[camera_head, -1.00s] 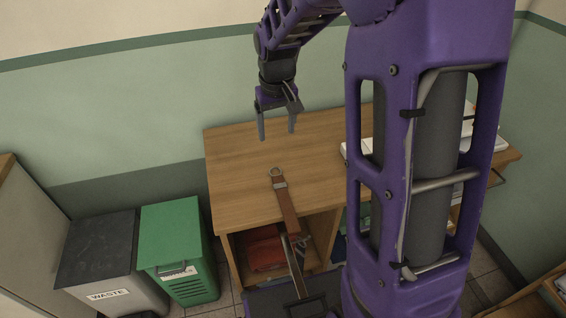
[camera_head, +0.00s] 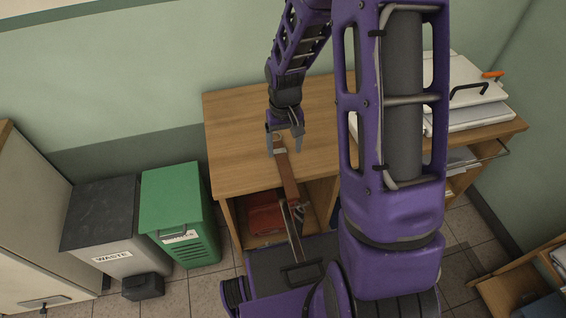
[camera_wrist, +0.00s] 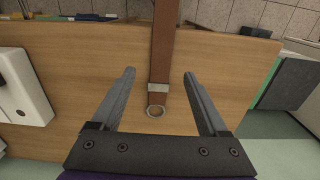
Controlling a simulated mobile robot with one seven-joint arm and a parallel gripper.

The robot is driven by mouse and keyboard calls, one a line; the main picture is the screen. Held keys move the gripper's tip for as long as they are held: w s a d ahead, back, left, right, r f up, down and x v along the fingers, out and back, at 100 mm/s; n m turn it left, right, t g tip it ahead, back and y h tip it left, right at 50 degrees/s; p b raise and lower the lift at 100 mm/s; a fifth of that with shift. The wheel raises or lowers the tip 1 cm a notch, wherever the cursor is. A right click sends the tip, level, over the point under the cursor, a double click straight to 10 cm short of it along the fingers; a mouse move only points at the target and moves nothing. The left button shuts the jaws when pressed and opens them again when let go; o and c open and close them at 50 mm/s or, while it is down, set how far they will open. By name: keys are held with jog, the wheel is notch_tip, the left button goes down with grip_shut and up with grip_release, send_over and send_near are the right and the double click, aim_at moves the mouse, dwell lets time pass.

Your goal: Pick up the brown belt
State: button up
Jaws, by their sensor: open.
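The brown belt (camera_head: 288,179) lies on the wooden desk top and runs over its front edge. Its metal ring end lies on the desk, close to my gripper (camera_head: 285,148). In the wrist view the belt (camera_wrist: 162,50) shows with a metal buckle and a ring at its near end. My gripper (camera_wrist: 158,88) is open there, with one finger on each side of the buckle end and clear gaps to both. I cannot tell the height of the fingers above the desk.
The wooden desk (camera_head: 232,140) is mostly bare on the left. A white device with a black handle (camera_head: 470,97) stands on its right. A red item (camera_head: 266,212) sits on a shelf below. A green bin (camera_head: 178,205) and a grey waste bin (camera_head: 100,225) stand to the left.

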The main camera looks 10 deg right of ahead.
aim_at(284, 165)
notch_tip(284, 165, down, 5)
jog(key=shift+a+f, duration=0.1)
jog(key=shift+f, duration=0.05)
grip_shut()
dwell(0.5)
